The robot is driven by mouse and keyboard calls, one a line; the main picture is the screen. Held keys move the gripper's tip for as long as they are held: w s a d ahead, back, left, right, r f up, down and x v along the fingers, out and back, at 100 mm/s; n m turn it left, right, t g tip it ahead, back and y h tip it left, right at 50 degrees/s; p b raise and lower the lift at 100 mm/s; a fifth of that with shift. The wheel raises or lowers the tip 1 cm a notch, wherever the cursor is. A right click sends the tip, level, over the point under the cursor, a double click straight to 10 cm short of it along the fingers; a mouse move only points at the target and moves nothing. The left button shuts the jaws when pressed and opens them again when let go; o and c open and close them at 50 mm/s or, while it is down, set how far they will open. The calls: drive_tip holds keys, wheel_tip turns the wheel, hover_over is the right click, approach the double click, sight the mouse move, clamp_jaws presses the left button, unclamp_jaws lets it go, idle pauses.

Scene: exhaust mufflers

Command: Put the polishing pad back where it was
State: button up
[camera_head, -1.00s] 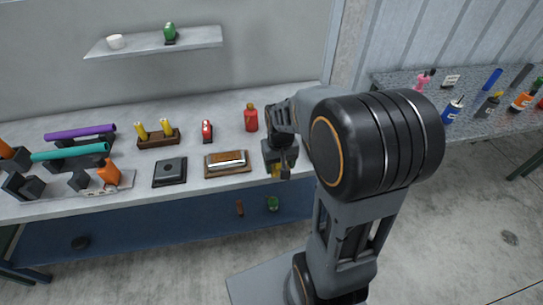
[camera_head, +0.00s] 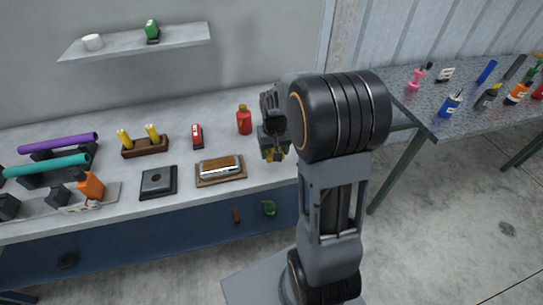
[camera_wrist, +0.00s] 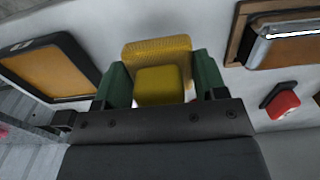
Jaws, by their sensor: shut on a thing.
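The polishing pad looks like a yellow block with a wider, textured yellow part behind it. In the wrist view the pad (camera_wrist: 160,86) sits between the green fingers of my gripper (camera_wrist: 160,85), which is shut on it. In the head view my gripper (camera_head: 274,148) hangs over the right part of the bench (camera_head: 110,205), right of the red bottle (camera_head: 244,122), with a bit of yellow at its tip. A dark-framed tray (camera_wrist: 50,70) with an orange-brown inside lies left of the pad in the wrist view. My arm hides that part of the bench in the head view.
A wooden board with a metal-edged block (camera_head: 220,170), a black square plate (camera_head: 158,182), a red tool (camera_head: 197,136) and a yellow-handled tool holder (camera_head: 145,146) stand on the bench. A shelf (camera_head: 135,43) hangs above. A second table (camera_head: 425,105) at right holds several bottles.

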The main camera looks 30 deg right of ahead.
sight(272, 151)
drive_tip(key=shift+w+d+f, duration=0.15)
drive_tip(key=shift+w+f, duration=0.95)
drive_tip(key=shift+f, duration=0.2)
drive_tip(key=shift+w+f, duration=0.1)
drive_tip(key=shift+f, duration=1.6)
drive_tip(key=shift+f, duration=0.2)
drive_tip(key=o, duration=0.9)
drive_tip(key=shift+r, duration=0.1)
